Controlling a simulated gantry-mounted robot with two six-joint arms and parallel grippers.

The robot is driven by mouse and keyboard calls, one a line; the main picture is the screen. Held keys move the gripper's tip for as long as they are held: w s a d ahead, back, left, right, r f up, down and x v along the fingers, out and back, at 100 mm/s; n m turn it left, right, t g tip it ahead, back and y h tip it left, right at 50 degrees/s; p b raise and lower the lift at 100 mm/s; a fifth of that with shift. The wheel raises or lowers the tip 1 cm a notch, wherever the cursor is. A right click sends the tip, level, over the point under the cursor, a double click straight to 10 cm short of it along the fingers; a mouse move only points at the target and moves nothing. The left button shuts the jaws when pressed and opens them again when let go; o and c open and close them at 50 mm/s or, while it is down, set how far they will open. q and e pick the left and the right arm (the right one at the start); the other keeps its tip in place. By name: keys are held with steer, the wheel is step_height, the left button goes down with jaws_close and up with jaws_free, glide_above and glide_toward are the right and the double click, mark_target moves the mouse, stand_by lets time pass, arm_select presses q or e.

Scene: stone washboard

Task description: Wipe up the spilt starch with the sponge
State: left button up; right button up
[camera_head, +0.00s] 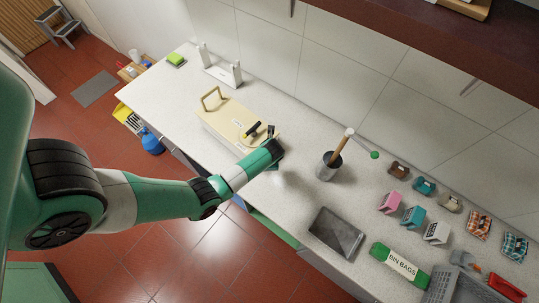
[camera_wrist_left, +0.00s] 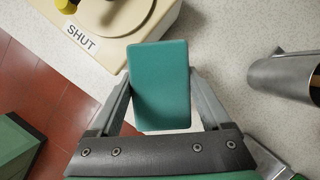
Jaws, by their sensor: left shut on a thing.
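My left gripper (camera_head: 274,153) is over the worktop, beside the cream box, with its wrist partly hiding the fingers. The left wrist view shows its two fingers (camera_wrist_left: 160,88) shut on the sides of a teal rectangular sponge (camera_wrist_left: 160,75). A faint whitish patch, perhaps the spilt starch (camera_head: 288,180), shows on the speckled worktop just in front of the gripper. I cannot tell whether the sponge touches the worktop. My right gripper is not in view.
The cream box (camera_head: 212,121), labelled "SHUT" in the wrist view (camera_wrist_left: 110,22), stands close left of the gripper. A metal pot (camera_head: 327,172) holding a wooden-handled tool stands to the right. A dark tablet (camera_head: 336,233), a bin bags box (camera_head: 400,265) and several small folded items lie further right.

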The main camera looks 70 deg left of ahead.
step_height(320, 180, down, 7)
steer(key=b, duration=0.6)
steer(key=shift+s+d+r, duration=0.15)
